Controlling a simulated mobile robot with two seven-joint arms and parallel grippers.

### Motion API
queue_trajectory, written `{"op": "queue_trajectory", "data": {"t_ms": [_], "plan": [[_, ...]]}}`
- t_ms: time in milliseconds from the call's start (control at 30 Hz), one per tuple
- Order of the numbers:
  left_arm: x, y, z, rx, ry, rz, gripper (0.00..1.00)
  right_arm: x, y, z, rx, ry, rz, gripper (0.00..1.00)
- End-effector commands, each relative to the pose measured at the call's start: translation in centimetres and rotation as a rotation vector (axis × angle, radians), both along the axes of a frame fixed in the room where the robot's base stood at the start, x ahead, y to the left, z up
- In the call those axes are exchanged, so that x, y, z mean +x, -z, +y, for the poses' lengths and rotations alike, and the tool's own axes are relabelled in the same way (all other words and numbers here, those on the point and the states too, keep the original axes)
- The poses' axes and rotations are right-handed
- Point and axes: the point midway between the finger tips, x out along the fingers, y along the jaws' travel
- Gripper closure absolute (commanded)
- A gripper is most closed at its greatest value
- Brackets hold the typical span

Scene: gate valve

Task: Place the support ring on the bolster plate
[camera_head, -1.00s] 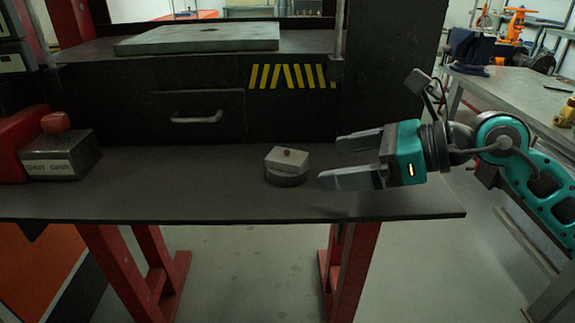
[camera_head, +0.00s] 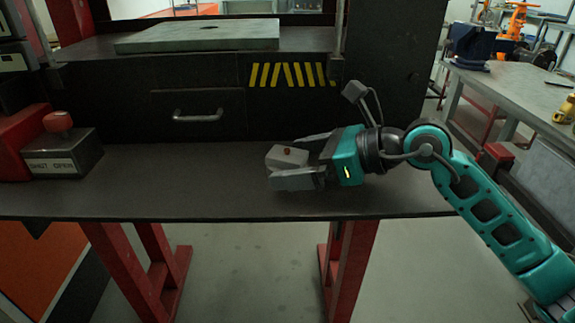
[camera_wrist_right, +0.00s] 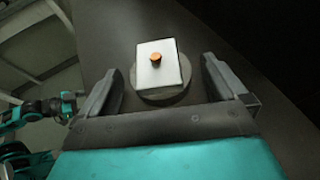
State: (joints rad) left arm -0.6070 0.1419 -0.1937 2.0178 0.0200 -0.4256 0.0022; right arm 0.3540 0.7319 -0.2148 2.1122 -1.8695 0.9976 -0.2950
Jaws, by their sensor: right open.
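The support ring appears to be the dark grey round piece (camera_wrist_right: 163,98) on the bench in the right wrist view. A pale block (camera_head: 285,157) with an orange knob sits on top of it. My right gripper (camera_head: 288,161) is open, its fingers on either side of the ring and block. In the right wrist view (camera_wrist_right: 158,72) gaps show between the fingers and the ring. In the head view the near finger hides most of the ring. The bolster plate (camera_head: 200,38) appears to be the flat grey slab on the press. My left gripper (camera_wrist_right: 70,101) shows tiny in the right wrist view.
The dark bench (camera_head: 170,190) is clear between the ring and a grey box (camera_head: 62,155) with a red button at left. A drawer front (camera_head: 198,115) and striped panel rise behind. Vertical posts (camera_head: 340,35) flank the press opening. Another workbench (camera_head: 520,95) stands at right.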

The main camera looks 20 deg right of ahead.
Motion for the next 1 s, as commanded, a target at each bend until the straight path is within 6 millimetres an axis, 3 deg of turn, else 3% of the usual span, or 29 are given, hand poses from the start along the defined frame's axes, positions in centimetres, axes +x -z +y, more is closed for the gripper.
{"op": "queue_trajectory", "data": {"t_ms": [67,900,1000], "plan": [[0.07,-0.05,0.00,0.001,0.001,-0.001,0.28,-0.01,0.00,-0.02,0.000,0.000,0.000,0.04],[0.21,-0.50,-0.16,0.002,0.010,-0.009,0.28,-0.01,-0.24,-0.04,0.002,0.001,-0.005,0.85],[0.20,-0.48,-0.15,0.002,0.010,-0.009,0.28,-0.01,-0.23,-0.05,0.002,0.001,-0.005,0.89]]}}
